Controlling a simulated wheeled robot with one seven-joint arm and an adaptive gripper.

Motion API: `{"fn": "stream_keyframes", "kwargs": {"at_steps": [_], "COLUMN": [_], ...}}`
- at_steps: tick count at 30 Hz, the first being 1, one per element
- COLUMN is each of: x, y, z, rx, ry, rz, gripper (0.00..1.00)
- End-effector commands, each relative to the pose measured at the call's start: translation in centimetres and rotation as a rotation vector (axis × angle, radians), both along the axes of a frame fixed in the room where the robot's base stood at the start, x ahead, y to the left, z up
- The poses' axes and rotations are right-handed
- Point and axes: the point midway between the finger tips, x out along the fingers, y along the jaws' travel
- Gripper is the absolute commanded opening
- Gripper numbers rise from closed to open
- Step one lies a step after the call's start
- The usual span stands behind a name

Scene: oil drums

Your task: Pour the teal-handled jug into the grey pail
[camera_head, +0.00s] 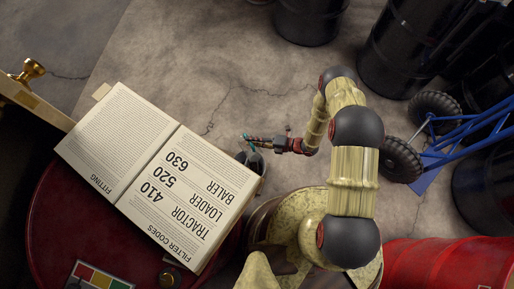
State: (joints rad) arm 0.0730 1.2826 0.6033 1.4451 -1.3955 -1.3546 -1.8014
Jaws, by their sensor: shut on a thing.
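My gripper (258,140) is shut at the end of my arm, near the middle of the view. Small teal parts of the jug (246,136) show at its fingertips, so it holds the jug by the teal handle. The jug's body is too small and dark to make out clearly, and I cannot tell its tilt. A small grey vessel, which looks like the grey pail (261,168), is just below the fingertips, beside the book's right edge. Whether the jug touches it, and what is inside either, I cannot tell.
An open book (165,165) of filter codes lies on a red drum top (45,225), close to the pail. A blue frame with black wheels (402,160) stands right of my arm. Black drums (400,50) stand behind, and a red drum (450,265) is at lower right.

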Motion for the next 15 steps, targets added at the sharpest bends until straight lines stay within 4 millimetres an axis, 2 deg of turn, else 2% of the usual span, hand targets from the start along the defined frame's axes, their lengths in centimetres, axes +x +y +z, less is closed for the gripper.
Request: {"fn": "stream_keyframes", "kwargs": {"at_steps": [15], "x": [-0.92], "y": [-0.6], "z": [-0.66], "rx": [0.045], "ry": [-0.07], "rz": [0.0], "gripper": [0.0]}}
